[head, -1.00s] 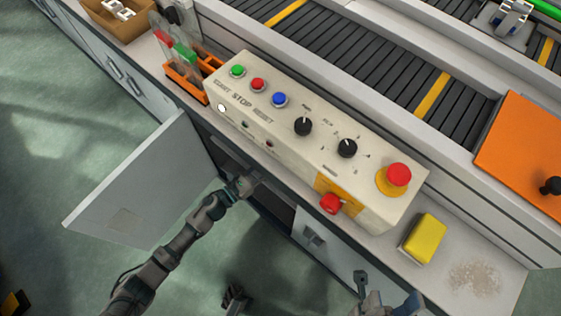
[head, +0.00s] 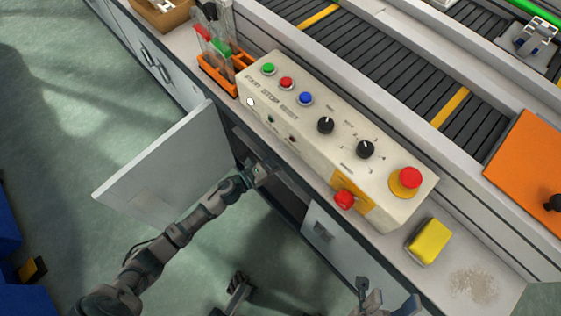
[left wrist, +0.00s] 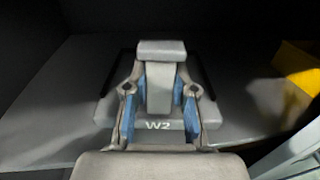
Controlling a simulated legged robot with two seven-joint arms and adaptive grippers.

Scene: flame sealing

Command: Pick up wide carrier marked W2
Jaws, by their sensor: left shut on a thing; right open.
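The wide carrier marked W2 (left wrist: 158,124) is a grey plate with a raised central post, lying on a grey shelf in the left wrist view. My left gripper (left wrist: 160,98) has its blue-padded fingers shut on either side of that post. In the head view, my left gripper (head: 263,172) is at the open cabinet beneath the control box, and the carrier is hidden there. My right gripper (head: 387,296) is open and empty at the bottom edge, in front of the cabinet.
The open cabinet door (head: 165,165) stands left of my left arm. The control box (head: 330,140) sits on the counter above, with a yellow sponge (head: 428,242) to its right. In the left wrist view, a yellow object (left wrist: 298,66) stands right of the carrier, and dark walls surround the shelf.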

